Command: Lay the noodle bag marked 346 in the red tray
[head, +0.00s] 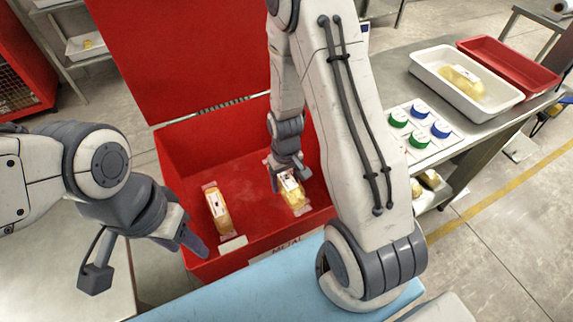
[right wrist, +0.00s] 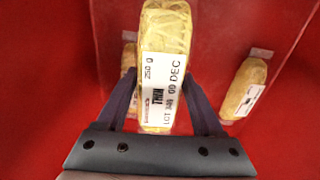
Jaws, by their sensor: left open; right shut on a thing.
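My right gripper (head: 288,172) is inside the red bin and shut on a noodle bag (head: 293,194). In the right wrist view this held bag (right wrist: 166,60) stands between the fingers (right wrist: 165,108), its white label facing the camera; the lot number looks like 346, in small print. The red tray (head: 512,62) sits on the metal table at the far right and looks empty. My left gripper (head: 192,238) is open and empty at the bin's front left edge.
Another noodle bag (head: 217,212) lies in the red bin (head: 185,145), whose lid stands open. The right wrist view shows bags at right (right wrist: 243,88) and left (right wrist: 129,52). A white tray (head: 425,68) holding a bag stands beside the red tray, behind a button panel (head: 415,138).

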